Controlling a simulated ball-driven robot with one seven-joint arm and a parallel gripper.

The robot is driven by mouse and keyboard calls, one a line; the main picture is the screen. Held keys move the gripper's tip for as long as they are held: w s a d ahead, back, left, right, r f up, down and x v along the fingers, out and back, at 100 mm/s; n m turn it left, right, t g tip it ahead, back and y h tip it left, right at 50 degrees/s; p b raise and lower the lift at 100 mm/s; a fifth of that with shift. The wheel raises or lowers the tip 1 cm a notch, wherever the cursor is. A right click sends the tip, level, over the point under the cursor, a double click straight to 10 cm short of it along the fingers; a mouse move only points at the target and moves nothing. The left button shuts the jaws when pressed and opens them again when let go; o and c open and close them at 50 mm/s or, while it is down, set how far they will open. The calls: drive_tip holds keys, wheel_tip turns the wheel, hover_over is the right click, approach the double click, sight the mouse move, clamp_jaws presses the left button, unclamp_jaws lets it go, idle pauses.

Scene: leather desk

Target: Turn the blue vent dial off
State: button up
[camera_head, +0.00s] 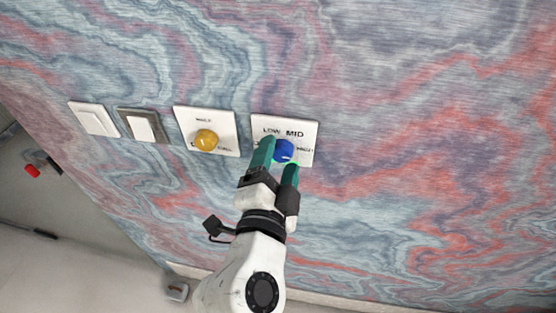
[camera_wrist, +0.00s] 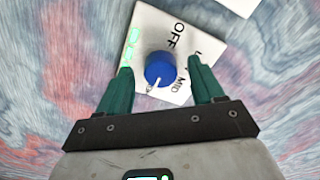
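The blue vent dial (camera_head: 284,151) is a round knob on a white wall plate (camera_head: 311,130) marked LOW and MID, with a further label to the right of the dial. In the wrist view the blue dial (camera_wrist: 160,67) is near the centre, with OFF and MID readable on its plate (camera_wrist: 152,22). Its white pointer line runs to the lower left there, toward my gripper. A small green marking is left of the dial. My gripper (camera_wrist: 160,77) is open, with one teal finger on each side of the dial. Gaps show between fingers and dial. In the head view my gripper (camera_head: 280,154) partly covers the plate.
A yellow dial (camera_head: 206,140) on its own white plate is left of the blue one. Further left are a grey-framed switch (camera_head: 143,126) and a white switch (camera_head: 93,119). The marbled wall right of the blue dial's plate is clear.

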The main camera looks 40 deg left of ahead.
drive_tip(key=c, duration=1)
